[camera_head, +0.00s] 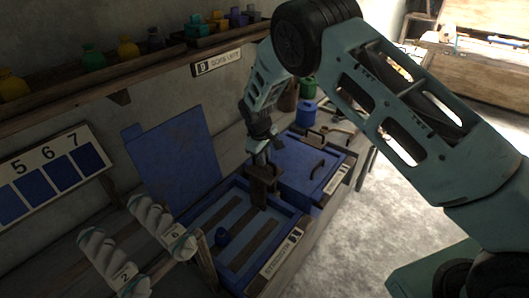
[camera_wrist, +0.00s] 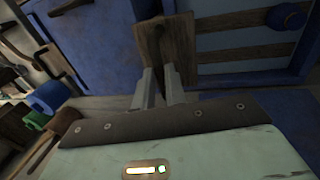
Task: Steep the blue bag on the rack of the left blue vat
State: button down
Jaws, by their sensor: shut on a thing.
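The left blue vat (camera_head: 248,272) is open, and a rack of wooden slats (camera_head: 228,222) shows inside it. The small dark blue bag (camera_head: 222,236) sits on the slats towards the near side; it also shows at the upper right of the wrist view (camera_wrist: 286,17). My gripper (camera_head: 263,165) is over the far end of this vat, away from the bag. Its fingers (camera_wrist: 160,80) are shut on an upright wooden piece (camera_head: 265,190), which also shows in the wrist view (camera_wrist: 165,40). I cannot tell whether this piece is joined to the rack.
A second blue vat (camera_head: 305,165), with its lid on, stands just beyond. A blue panel (camera_head: 172,155) leans on the wall. White twisted skeins (camera_head: 158,225) hang at the near left. A shelf (camera_head: 110,85) with coloured jars runs above. Blue and green containers (camera_head: 306,110) stand behind.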

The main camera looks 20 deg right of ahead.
aim_at(264, 177)
notch_tip(264, 177, down, 11)
jog(key=b, duration=0.6)
jog(key=shift+s+f, duration=0.1)
jog(key=c, duration=1.5)
grip_release()
jog(key=shift+f, duration=0.15)
jog(key=shift+o, duration=0.2)
jog(key=shift+a+r+b, duration=0.1)
jog(key=shift+r+b, duration=0.2)
jog(key=shift+r, duration=0.3)
notch_tip(264, 177, up, 16)
jog(key=s+a+b, duration=0.2)
jog(key=shift+a+b, duration=0.3)
dwell(2.3)
